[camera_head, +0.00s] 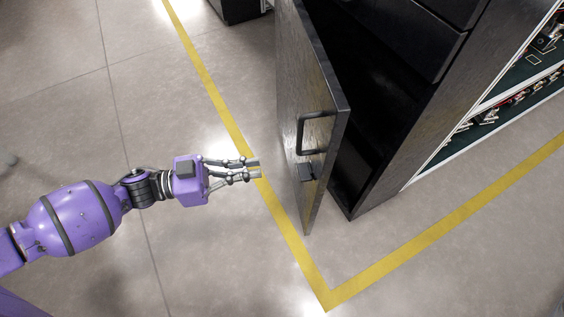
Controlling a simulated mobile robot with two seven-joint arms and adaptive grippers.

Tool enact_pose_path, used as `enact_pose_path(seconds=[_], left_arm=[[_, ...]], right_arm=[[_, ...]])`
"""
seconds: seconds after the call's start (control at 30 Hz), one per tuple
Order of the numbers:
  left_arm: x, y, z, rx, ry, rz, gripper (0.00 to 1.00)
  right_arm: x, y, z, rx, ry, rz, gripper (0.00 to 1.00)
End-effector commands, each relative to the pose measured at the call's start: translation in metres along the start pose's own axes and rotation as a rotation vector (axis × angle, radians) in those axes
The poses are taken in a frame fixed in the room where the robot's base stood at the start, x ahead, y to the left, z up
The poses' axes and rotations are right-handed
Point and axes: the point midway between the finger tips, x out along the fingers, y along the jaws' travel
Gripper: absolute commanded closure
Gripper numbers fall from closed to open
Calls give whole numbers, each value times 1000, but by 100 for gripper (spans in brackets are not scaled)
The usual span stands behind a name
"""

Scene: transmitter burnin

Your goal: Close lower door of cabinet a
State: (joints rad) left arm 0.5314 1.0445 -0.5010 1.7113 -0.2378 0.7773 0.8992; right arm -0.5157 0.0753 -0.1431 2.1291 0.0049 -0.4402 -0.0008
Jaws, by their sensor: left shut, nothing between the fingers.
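The lower door (322,110) of the dark cabinet stands open, swung out to the left of the cabinet body (400,150). My left gripper (255,168) is shut and empty. It points right, to the left of the door's face, with a gap between the fingertips and the door. My right gripper is out of view.
A yellow floor line (215,90) runs past the door and corners at the bottom, then goes right. A shelf rack (490,112) with small parts stands right of the cabinet. A dark object (238,8) stands at the top. The grey floor at left is largely clear.

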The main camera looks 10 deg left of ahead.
Motion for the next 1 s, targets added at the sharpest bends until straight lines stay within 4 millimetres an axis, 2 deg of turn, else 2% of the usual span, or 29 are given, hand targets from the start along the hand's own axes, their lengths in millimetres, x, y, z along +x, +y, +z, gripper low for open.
enact_pose_path(seconds=[0.27, 0.4, 0.6, 0.8, 1.0], left_arm=[[54, 0, 0, 3, 6, 2, 100], [84, 0, 0, 4, 6, 1, 100], [116, 0, 0, 3, 3, -1, 100], [131, 0, 0, 3, 1, -2, 100], [133, 0, 0, 3, 0, -2, 100]], right_arm=[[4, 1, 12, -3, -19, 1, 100], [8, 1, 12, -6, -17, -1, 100], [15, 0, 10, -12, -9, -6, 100], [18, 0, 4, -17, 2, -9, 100], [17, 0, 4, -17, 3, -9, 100]])
